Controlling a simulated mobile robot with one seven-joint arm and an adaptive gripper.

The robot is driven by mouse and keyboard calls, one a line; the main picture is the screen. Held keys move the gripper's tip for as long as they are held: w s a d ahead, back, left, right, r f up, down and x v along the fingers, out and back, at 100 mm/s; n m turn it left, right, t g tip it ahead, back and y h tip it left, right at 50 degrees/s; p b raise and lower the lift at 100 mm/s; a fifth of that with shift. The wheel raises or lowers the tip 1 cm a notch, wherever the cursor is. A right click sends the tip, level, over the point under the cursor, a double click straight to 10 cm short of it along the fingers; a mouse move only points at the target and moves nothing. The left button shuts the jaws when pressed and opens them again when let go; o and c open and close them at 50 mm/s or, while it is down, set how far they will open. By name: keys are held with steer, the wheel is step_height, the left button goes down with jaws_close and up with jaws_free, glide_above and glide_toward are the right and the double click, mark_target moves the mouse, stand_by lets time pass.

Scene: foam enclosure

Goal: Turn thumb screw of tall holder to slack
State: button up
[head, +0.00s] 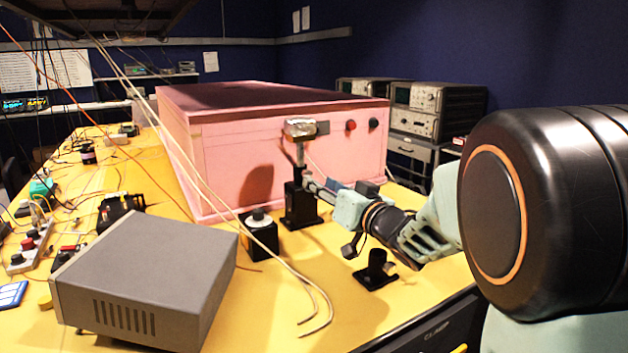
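The tall holder (301,206) is a black upright block on a base, standing on the yellow table in front of the pink foam enclosure. A metal post (300,155) rises from it and carries a silvery piece at the top. My gripper (318,187) reaches in from the right, its tip at the upper right side of the tall holder. I cannot tell if it touches. The thumb screw is not distinguishable; the fingertips seem to cover that spot. The finger opening is too small to make out.
A short black holder (376,268) stands below my wrist. A black box with a round knob (260,230) stands left of the tall holder. A grey instrument box (145,275) fills the front left. The pink enclosure (240,160) is close behind. Pale cables (225,205) cross the table.

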steer(key=shift+x, duration=2.7)
steer(key=shift+c, duration=0.6)
jaws_close()
